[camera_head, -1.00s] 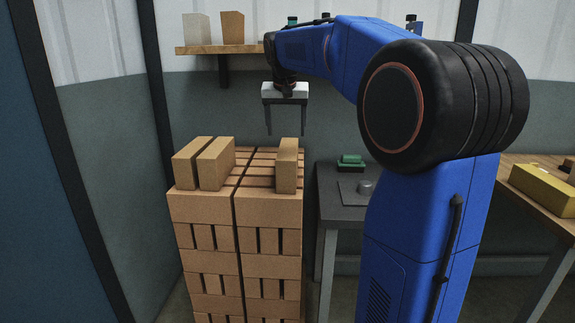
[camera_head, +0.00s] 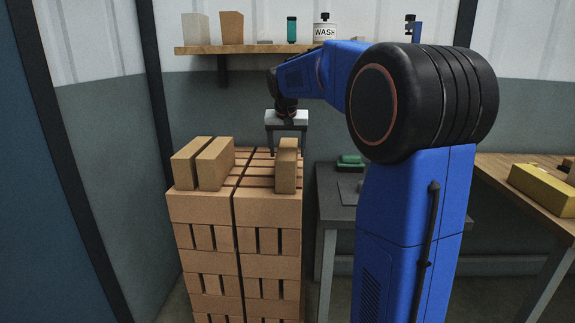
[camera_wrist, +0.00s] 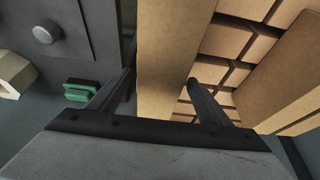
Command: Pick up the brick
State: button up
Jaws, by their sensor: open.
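The brick (camera_head: 287,172) is tan and stands on its narrow side at the right of the stack's top layer. It also shows in the wrist view (camera_wrist: 168,45), running between the two fingers. My gripper (camera_head: 287,150) is open and pointing down over this brick, with its fingertips at about the height of the brick's upper part. In the wrist view my gripper (camera_wrist: 160,80) has one finger on each side of the brick. I cannot tell whether either finger touches it. Part of the fingers is hidden behind the brick in the head view.
Two similar bricks (camera_head: 214,163) stand at the left of the brick stack (camera_head: 267,208). A grey table (camera_head: 338,207) with a green item (camera_head: 350,162) is right of the stack. A wall shelf (camera_head: 240,49) is behind. A wooden table (camera_head: 520,172) stands at far right.

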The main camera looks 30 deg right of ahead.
grip_shut()
jog(key=shift+r, duration=0.1)
jog(key=shift+r, duration=0.1)
notch_tip(320, 180, up, 9)
jog(key=shift+r, duration=0.4)
dwell(0.3)
